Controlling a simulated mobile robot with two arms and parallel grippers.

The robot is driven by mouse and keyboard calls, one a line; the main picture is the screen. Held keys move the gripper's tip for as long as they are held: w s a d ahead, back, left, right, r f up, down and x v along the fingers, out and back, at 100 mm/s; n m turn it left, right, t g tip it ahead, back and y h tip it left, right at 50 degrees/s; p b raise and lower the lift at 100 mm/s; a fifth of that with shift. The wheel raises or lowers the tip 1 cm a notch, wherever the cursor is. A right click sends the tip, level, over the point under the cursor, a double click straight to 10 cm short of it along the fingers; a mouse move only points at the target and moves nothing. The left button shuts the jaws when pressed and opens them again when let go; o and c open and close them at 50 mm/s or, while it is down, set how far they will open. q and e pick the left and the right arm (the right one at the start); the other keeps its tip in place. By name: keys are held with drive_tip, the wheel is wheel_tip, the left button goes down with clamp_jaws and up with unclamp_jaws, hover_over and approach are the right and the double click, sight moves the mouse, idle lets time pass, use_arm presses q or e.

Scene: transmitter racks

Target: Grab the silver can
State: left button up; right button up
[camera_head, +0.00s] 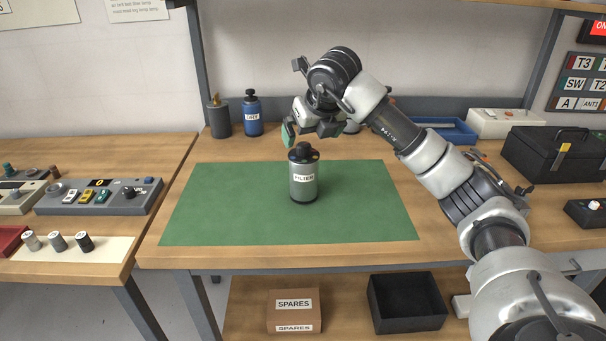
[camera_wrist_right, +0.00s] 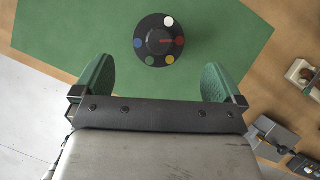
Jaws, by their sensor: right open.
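A silver can (camera_head: 304,187) with a black top and a FILTER label stands upright on the green mat (camera_head: 225,215). In the right wrist view its round black top (camera_wrist_right: 150,42) shows from above, with several coloured dots and a red mark. My right gripper (camera_head: 306,131) is open and empty, just above and behind the can in the head view. In the right wrist view its two green-padded fingers (camera_wrist_right: 156,82) are spread wide, with the can's top beyond them, roughly centred between them. My left gripper is in neither view.
A dark canister (camera_head: 219,119) and a blue bottle (camera_head: 252,116) stand at the back left. A pale object (camera_head: 352,127) is partly hidden behind my gripper. A blue tray (camera_head: 447,130) and black toolbox (camera_head: 556,155) are on the right. The mat around the can is clear.

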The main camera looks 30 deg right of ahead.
sight(304, 145)
drive_tip(key=shift+w+f, duration=0.35)
drive_tip(key=shift+f, duration=0.1)
drive_tip(key=shift+w+d+f, duration=0.1)
drive_tip(key=shift+w+f, duration=0.15)
drive_tip(key=shift+f, duration=0.05)
drive_tip(key=p+x, duration=0.1)
drive_tip(key=x, duration=0.3)
drive_tip(key=shift+w+f, duration=0.1)
drive_tip(key=shift+w, duration=0.1)
drive_tip(key=shift+w+f, duration=0.15)
drive_tip(key=c, duration=0.4)
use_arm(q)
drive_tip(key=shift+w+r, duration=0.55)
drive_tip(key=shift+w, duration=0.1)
use_arm(e)
drive_tip(key=c, duration=1)
